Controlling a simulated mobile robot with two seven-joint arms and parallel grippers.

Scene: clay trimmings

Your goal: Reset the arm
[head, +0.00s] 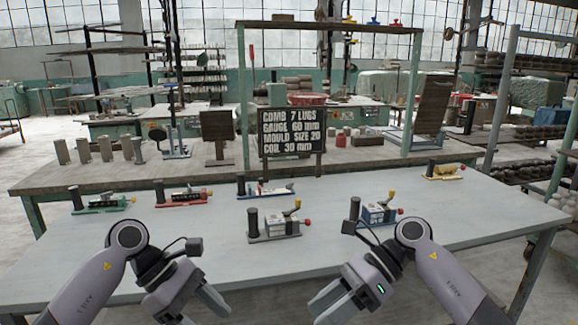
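My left gripper (203,304) is at the lower left, over the near edge of the pale table (330,265). Its fingers look apart, with nothing seen between them. My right gripper (328,305) is at the lower right, also low over the near edge. Its fingers look apart and empty. Both arms are bent, and the fingers point inward and down. The lowest part of each gripper is cut off by the bottom of the picture.
Several small fixtures stand on the table: green (100,203), red (183,196), blue (267,188), grey (274,226), blue-white (376,213) and yellow (442,173). A black sign (290,131) stands behind them. The table's near middle is clear.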

